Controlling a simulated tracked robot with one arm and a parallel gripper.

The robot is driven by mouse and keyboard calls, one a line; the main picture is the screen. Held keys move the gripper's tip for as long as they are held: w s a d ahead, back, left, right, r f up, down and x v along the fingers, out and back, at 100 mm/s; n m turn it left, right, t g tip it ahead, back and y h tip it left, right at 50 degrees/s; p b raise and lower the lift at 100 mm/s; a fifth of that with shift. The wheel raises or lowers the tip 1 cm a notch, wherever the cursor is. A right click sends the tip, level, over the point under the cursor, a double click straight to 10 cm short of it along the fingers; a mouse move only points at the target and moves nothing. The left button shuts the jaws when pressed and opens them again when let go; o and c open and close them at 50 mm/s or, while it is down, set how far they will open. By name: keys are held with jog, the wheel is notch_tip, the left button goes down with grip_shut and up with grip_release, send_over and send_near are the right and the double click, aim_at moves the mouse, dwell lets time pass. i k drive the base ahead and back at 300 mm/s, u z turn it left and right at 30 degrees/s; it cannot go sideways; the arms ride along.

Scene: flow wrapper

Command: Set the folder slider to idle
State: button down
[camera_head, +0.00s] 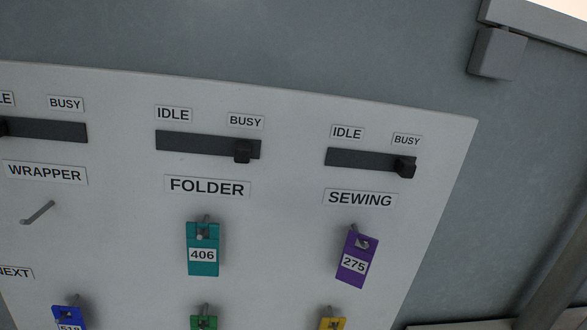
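The folder slider is a black knob (243,151) in a dark horizontal slot (190,143) on a pale board (285,110). The knob sits near the slot's right end, below the BUSY label (245,121). The IDLE label (173,114) is above the left end. The FOLDER label (207,187) is under the slot. My gripper does not show in this view.
To the right, the sewing slider knob (405,168) is at its BUSY end. The wrapper slider (50,129) is cut off at left, its knob at the left end. Tags hang below, including a teal 406 tag (203,250) and a purple 275 tag (356,258). A bare hook (38,213) sits under WRAPPER.

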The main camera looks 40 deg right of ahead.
aim_at(242, 149)
jog(key=k, duration=0.9)
jog(key=z, duration=0.5)
jog(key=i, duration=1)
